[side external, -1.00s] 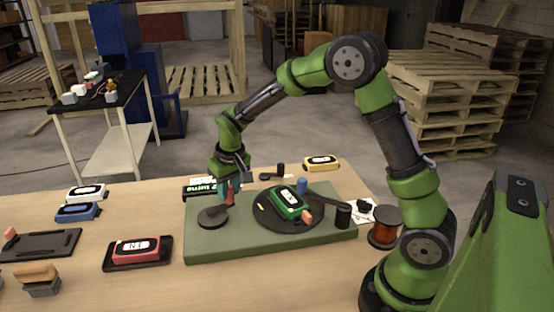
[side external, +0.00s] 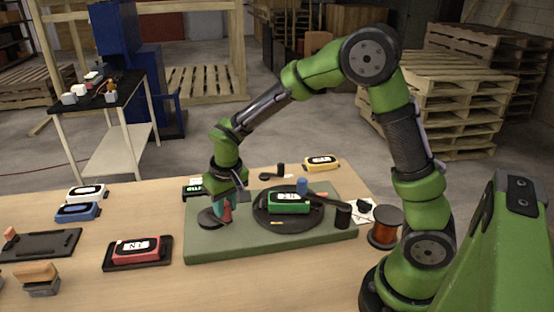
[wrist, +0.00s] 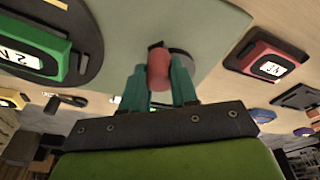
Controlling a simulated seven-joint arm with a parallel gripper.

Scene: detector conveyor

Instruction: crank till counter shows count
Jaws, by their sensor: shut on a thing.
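My gripper (side external: 223,206) is shut on the red crank knob (side external: 227,212) at the left of the green board (side external: 270,242). The red knob (wrist: 159,68) shows between the teal fingers in the wrist view. The dark crank disc (side external: 211,220) lies under it. On the board, a dark turntable (side external: 262,212) carries a green detector (side external: 289,203). The counter (side external: 191,191), a black box with green digits, stands behind the board's left part. My gripper partly covers it and I cannot read its number.
A red detector (side external: 137,250) sits in a black tray at the left front. A copper spool (side external: 385,227) stands right of the board. A yellow detector (side external: 321,163) lies at the back.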

